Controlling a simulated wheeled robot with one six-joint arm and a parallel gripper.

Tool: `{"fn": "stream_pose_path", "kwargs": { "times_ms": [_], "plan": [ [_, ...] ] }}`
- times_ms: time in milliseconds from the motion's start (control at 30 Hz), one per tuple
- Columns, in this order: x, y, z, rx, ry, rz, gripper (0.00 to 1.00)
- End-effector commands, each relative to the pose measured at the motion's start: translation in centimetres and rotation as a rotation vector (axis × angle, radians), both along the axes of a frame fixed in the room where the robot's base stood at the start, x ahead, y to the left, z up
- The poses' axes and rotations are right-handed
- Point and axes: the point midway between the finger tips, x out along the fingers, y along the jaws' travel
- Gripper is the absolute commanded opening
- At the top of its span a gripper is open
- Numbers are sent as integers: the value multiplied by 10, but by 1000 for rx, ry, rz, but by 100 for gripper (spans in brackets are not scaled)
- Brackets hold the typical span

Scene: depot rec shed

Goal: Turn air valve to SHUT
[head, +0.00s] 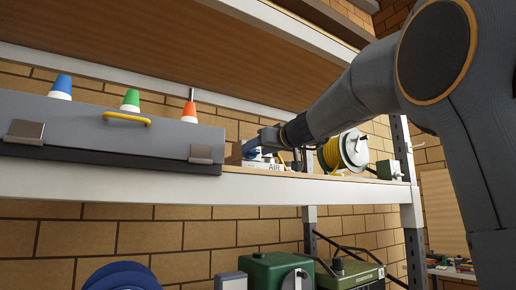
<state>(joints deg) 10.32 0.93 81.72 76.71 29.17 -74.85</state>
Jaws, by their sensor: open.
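The air valve (275,168) is on the shelf, seen low from the front; I know it by a pale plate reading AIR. My arm comes in from the right, and my gripper (262,145) is just above and at the valve, small in the head view. Its jaws are open. The gripper overlaps the valve's upper part, so I cannot tell the handle's position or whether the fingers touch it. Small blue and white parts show beside the gripper.
Right of the valve are a yellow hose reel (340,152) and a green box (388,170). A second board hangs above. Green machines (275,272) stand below.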

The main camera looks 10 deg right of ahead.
Motion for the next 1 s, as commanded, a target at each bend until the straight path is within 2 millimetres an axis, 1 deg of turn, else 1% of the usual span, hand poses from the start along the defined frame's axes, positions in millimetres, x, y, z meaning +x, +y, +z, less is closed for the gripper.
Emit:
{"fn": "stream_pose_path", "kwargs": {
  "times_ms": [67, 300, 500, 667, 867, 1000],
  "plan": [
    [0, 0, 0, 0, 0, 0, 55],
    [0, 0, 0, 0, 1, 0, 14],
    [0, 0, -1, 9, 3, 0, 14],
    [0, 0, -1, 49, 16, 0, 14],
    [1, -1, -2, 165, 54, -1, 14],
    [1, -2, -3, 282, 92, -1, 14]
  ]
}}
